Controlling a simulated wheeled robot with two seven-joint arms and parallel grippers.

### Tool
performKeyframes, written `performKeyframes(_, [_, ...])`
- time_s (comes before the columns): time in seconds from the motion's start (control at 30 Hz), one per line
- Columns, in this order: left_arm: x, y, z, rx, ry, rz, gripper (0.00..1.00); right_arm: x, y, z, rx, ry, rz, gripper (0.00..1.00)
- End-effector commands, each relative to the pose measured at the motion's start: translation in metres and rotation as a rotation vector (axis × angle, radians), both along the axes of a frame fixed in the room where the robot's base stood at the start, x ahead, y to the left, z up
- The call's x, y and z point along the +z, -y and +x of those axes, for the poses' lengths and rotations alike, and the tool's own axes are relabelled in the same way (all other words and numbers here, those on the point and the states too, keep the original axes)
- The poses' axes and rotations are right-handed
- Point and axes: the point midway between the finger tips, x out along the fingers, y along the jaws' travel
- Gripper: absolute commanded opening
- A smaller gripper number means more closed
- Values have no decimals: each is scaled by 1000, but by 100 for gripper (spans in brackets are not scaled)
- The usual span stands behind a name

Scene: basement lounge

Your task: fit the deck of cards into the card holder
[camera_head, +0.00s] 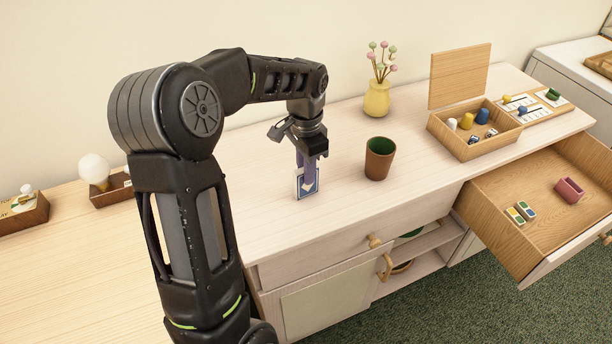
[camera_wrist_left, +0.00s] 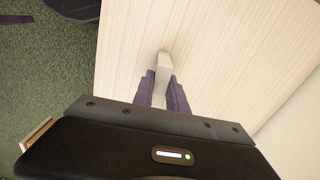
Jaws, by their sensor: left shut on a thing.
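The deck of cards (camera_head: 309,188), blue with a white border, stands upright at the front of the sideboard top. My left gripper (camera_head: 306,168) comes down from above with its purple fingers shut on the deck. In the left wrist view the fingers (camera_wrist_left: 163,90) close on both sides of a pale, narrow edge of the deck (camera_wrist_left: 164,62). The deck's lower edge is at or just above the wood; I cannot tell which. A small pink open-topped holder (camera_head: 569,190) lies in the open drawer at the right and looks like the card holder. My right gripper is out of view.
A brown cup with a green inside (camera_head: 379,160) stands right of the deck. A yellow vase (camera_head: 377,100) is behind. An open wooden box (camera_head: 470,140) holds game pieces. The pulled-out drawer (camera_head: 500,221) also holds small coloured tiles (camera_head: 520,212). Bare wood surrounds the deck.

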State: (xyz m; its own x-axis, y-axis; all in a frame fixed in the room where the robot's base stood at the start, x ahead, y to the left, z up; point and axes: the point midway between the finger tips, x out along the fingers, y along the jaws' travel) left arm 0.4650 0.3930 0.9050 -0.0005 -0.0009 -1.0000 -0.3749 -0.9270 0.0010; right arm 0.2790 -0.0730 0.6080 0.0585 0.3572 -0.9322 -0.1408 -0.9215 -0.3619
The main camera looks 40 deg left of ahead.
Motion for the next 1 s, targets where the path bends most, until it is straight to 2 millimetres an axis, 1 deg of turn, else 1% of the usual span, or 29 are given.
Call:
performKeyframes(0.17, [12,0,1,0,4,1,0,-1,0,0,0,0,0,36])
performKeyframes(0.27, [28,0,1,1,6,1,0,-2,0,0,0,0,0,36])
performKeyframes(0.5, [75,0,1,-1,5,1,0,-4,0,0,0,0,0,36])
performKeyframes(0.6, [90,0,1,-1,4,2,0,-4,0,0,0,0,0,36])
performKeyframes(0.77, [100,0,0,-1,1,1,0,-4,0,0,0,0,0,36])
performKeyframes(1.0, [100,0,0,0,0,1,0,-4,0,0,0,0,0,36])
